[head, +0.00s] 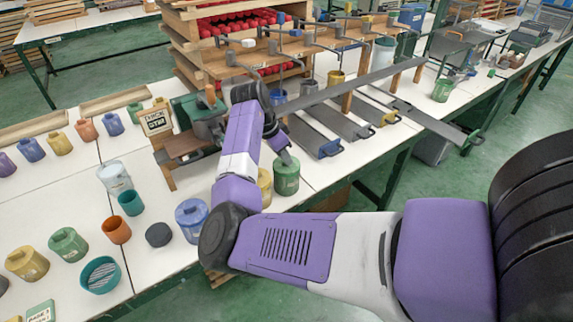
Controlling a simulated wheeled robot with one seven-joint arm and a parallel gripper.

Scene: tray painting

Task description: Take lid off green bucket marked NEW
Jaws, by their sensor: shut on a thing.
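A green bucket (286,182) stands near the front edge of the white table, just right of a yellow bucket. No NEW marking is readable on it from here. My gripper (287,158) points down onto the top of this bucket and is shut at its lid. The fingers cover the middle of the lid, so the grip itself is small and partly hidden. The lid looks level and at the bucket's rim; I cannot tell whether there is a gap under it.
A blue lidded bucket (191,219) stands left of my arm. Several coloured pots and lids cover the left table. A green machine (197,112) and a sign (157,121) are behind. Long metal bars (350,84) lie to the right. Another green bucket (442,90) stands farther right.

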